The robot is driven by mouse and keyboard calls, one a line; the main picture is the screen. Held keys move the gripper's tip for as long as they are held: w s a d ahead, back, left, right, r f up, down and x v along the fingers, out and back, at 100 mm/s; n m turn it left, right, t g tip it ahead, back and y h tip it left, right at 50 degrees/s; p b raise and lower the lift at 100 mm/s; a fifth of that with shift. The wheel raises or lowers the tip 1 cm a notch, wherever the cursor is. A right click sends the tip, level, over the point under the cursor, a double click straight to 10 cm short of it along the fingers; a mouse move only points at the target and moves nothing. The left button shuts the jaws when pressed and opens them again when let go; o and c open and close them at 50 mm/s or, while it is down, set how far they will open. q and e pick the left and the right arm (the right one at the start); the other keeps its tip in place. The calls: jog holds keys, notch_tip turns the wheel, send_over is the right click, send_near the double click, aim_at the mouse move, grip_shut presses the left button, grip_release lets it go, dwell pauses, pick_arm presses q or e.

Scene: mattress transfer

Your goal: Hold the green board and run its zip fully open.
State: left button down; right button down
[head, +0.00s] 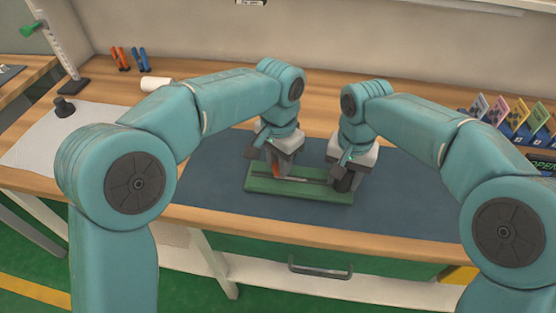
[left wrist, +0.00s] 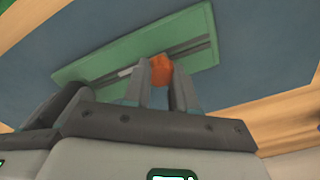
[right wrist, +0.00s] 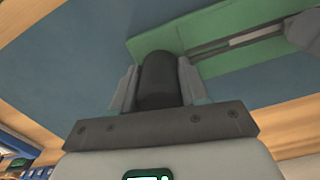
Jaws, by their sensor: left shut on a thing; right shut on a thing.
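The green board (head: 300,194) lies flat on the blue mat. A dark zip track runs along its length, with a pale strip in part of it; the track shows in the right wrist view (right wrist: 215,50). My left gripper (head: 276,172) is shut on the orange zip pull (left wrist: 161,69), towards the board's left part in the head view. My right gripper (head: 345,180) is shut on a dark upright cylinder (right wrist: 157,80) at the board's right end. The board also shows in the left wrist view (left wrist: 95,68). My grippers hide parts of the track in the head view.
The blue mat (head: 410,205) is clear to the right of the board. A white sheet (head: 35,150) with a small dark object lies at the left. Orange and blue pliers (head: 140,60) and a white roll (head: 155,84) are behind. Coloured cards (head: 500,108) stand at the right.

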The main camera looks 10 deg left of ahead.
pick_arm(q)
jog(key=d, duration=0.3)
jog(key=shift+d, duration=0.2)
jog(key=c, duration=1.2)
grip_release()
jog(key=shift+a, duration=0.15)
jog(key=o, duration=0.3)
notch_tip(320, 180, up, 12)
jog(key=shift+r, duration=0.1)
